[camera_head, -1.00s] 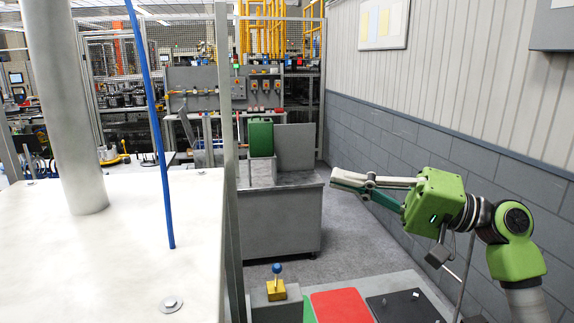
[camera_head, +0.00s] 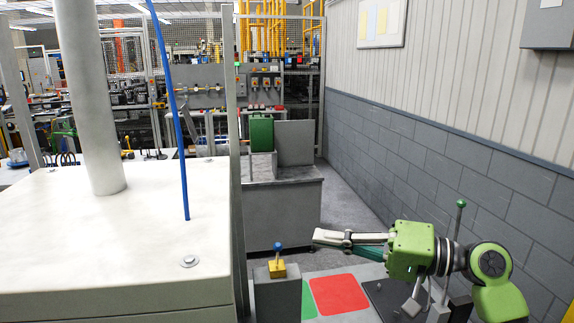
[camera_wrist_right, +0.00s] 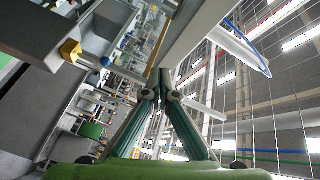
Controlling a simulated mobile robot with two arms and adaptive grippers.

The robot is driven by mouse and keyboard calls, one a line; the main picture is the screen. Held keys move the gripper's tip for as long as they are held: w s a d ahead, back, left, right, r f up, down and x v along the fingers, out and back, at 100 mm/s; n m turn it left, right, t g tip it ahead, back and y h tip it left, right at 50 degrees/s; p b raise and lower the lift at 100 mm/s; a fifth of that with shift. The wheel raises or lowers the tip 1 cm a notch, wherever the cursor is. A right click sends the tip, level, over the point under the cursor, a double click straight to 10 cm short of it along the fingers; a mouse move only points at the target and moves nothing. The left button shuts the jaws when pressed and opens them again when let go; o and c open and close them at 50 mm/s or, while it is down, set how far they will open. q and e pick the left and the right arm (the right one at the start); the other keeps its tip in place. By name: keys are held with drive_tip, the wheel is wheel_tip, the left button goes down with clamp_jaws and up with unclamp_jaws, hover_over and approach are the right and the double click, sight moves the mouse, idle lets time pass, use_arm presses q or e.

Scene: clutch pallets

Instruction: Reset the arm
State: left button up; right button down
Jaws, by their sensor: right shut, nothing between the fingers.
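My right arm comes in from the lower right in the head view. Its green-bodied right gripper (camera_head: 318,240) points left, above the floor and the red pad. Its fingers are together with nothing between them. In the right wrist view the closed fingers (camera_wrist_right: 163,80) meet at the middle of the picture, with the white cabinet edge beyond them. My left gripper is not in either view.
A white cabinet (camera_head: 110,235) with a thick column and a blue cable (camera_head: 172,110) fills the left. A yellow block with a blue knob (camera_head: 278,265) stands left of the red pad (camera_head: 342,293). A grey bench (camera_head: 285,210) stands behind; a block wall (camera_head: 430,160) bounds the right.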

drive_tip(key=s+d+f+n+h, duration=0.1)
drive_tip(key=s+f+h, duration=0.35)
drive_tip(key=f, duration=1.05)
drive_tip(key=s+f+h, duration=0.4)
drive_tip(key=s+f, duration=0.2)
drive_tip(key=f, duration=0.8)
drive_tip(key=s+d+f+g+h, duration=0.2)
drive_tip(key=s+d+f+h, duration=0.3)
drive_tip(key=s, duration=0.4)
drive_tip(key=s+d+f+g+h, duration=0.1)
drive_tip(key=s+d+f+h, duration=0.2)
drive_tip(key=s+d+f, duration=0.55)
drive_tip(key=s+a+f+g+b, duration=0.2)
drive_tip(key=f+b, duration=1)
drive_tip(key=f, duration=2.4)
use_arm(q)
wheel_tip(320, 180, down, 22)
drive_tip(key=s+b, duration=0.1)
drive_tip(key=b, duration=0.9)
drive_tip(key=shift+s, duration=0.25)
use_arm(e)
drive_tip(key=s+d+f, duration=0.1)
drive_tip(key=s+f, duration=0.8)
drive_tip(key=f, duration=0.4)
drive_tip(key=s+d+f+n, duration=0.1)
drive_tip(key=s+d+f, duration=0.1)
drive_tip(key=s+f, duration=0.7)
wheel_tip(320, 180, down, 4)
drive_tip(key=shift+d+r, duration=0.15)
drive_tip(key=shift+d, duration=0.15)
